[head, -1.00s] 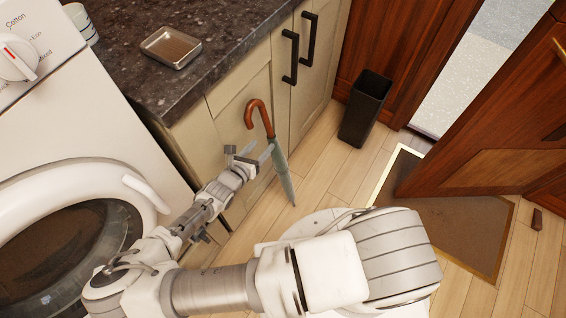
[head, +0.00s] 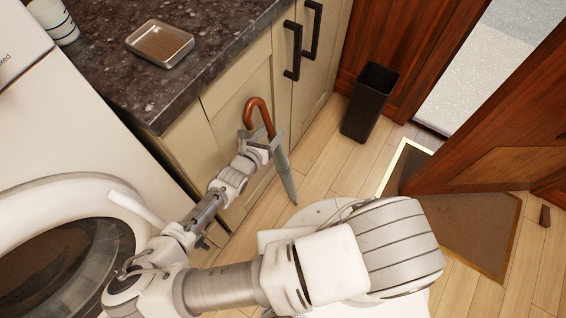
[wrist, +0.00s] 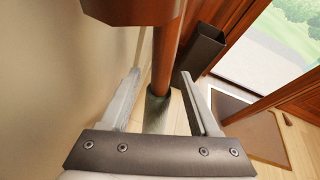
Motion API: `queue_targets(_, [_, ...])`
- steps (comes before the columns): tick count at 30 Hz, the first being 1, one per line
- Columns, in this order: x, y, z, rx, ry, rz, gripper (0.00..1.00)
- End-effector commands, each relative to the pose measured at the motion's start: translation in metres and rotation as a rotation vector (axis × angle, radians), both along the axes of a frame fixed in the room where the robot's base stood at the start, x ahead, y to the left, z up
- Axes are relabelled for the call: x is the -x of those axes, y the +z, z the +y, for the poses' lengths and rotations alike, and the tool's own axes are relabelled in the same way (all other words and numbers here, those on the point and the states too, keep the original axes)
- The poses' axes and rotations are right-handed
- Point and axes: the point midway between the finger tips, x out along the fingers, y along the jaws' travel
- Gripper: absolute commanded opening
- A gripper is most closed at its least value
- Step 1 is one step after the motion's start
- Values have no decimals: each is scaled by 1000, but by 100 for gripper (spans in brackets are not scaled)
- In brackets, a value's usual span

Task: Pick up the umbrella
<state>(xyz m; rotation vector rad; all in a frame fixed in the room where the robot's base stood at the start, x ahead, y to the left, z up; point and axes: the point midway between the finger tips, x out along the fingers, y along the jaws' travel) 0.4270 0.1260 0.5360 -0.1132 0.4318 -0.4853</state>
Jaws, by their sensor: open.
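The umbrella (head: 285,177) stands nearly upright, leaning by the cabinet front, with a curved brown wooden handle and a folded grey-green canopy. Its tip is near the floor. In the head view my gripper (head: 266,140) is at the umbrella's upper part, just below the hook. In the wrist view the umbrella's brown shaft (wrist: 166,55) runs down between the two open fingers of my gripper (wrist: 163,100), with gaps showing on both sides. The hook's end fills the top left of the wrist view.
The cabinet (head: 240,100) with black handles stands close behind the umbrella, and the washing machine (head: 75,140) is at left. A metal tray (head: 160,42) lies on the dark counter. A black bin (head: 369,103), an open wooden door (head: 500,140) and a brown mat (head: 465,225) are at right.

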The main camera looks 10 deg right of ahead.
Motion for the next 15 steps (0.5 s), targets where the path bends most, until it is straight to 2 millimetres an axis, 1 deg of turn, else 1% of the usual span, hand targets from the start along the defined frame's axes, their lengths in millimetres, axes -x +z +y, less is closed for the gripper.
queue_targets(11, [0, -2, -1, 0, 3, 0, 62])
queue_targets(15, [0, -2, -1, 0, 3, 0, 37])
